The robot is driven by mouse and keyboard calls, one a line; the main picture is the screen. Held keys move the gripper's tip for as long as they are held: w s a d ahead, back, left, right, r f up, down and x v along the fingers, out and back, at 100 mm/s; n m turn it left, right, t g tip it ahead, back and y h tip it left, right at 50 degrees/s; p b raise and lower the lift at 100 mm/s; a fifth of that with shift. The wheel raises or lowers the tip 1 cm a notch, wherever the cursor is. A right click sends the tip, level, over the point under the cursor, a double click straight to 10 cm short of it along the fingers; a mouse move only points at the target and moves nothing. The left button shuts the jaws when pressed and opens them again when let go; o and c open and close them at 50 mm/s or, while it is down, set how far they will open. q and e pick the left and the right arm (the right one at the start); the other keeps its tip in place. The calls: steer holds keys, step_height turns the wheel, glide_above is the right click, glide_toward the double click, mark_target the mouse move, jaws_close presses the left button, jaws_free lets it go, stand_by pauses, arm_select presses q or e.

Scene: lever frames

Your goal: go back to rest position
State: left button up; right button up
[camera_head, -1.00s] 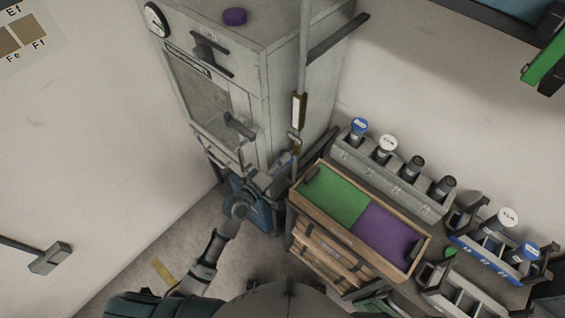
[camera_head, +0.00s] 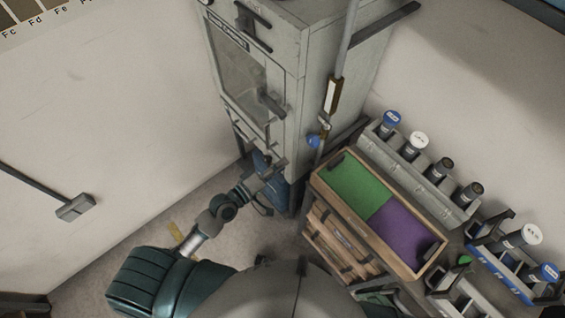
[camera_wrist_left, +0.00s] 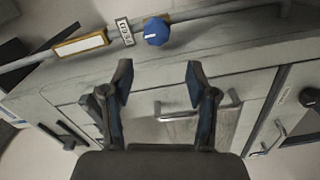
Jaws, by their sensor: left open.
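My left gripper (camera_head: 277,166) is low in front of the grey cabinet (camera_head: 285,75), left of the pipe with the blue knob (camera_head: 314,141). In the left wrist view, the two fingers of my left gripper (camera_wrist_left: 160,76) are spread apart with nothing between them. There the blue knob (camera_wrist_left: 157,31) sits on the pipe beyond the fingertips, apart from them, beside a small label plate. My right gripper is not in view.
A wooden trolley (camera_head: 325,181) with green and purple top panels stands right of the cabinet. Behind it, a grey rack (camera_head: 411,172) holds several capped cylinders. A blue rack (camera_head: 497,270) is at the far right. The floor left of my arm looks clear.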

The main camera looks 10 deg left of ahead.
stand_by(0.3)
arm_select(q)
steer(key=s+a+f+m+g+y, duration=0.1)
steer(key=a+f+g+y, duration=0.15)
steer(key=f, duration=0.85)
steer(key=s+a+f+m+g+y, duration=0.1)
steer(key=s+a+f+y, duration=0.15)
steer(key=f, duration=0.75)
steer(key=a+f+m+g+y, duration=0.1)
steer(key=a+f+y, duration=0.15)
steer(key=f, duration=0.85)
steer(key=s+a+f+m+g+y, duration=0.1)
steer(key=s+a+f+m+g, duration=0.1)
steer(key=s+f, duration=0.55)
steer(key=s+a+f+m+g+y, duration=0.1)
steer(key=s+a+f+g, duration=0.15)
steer(key=s+f, duration=0.5)
steer(key=s+f+m+g, duration=0.2)
steer(key=s+f, duration=0.2)
steer(key=s, duration=0.4)
steer(key=s+f+m+g+y, duration=0.1)
steer(key=s+f, duration=0.3)
steer(key=s, duration=0.4)
steer(key=shift+s+d+f+m+g, duration=0.3)
steer(key=shift+m+g, duration=0.2)
steer(key=shift+g, duration=0.2)
steer(key=shift+w, duration=0.15)
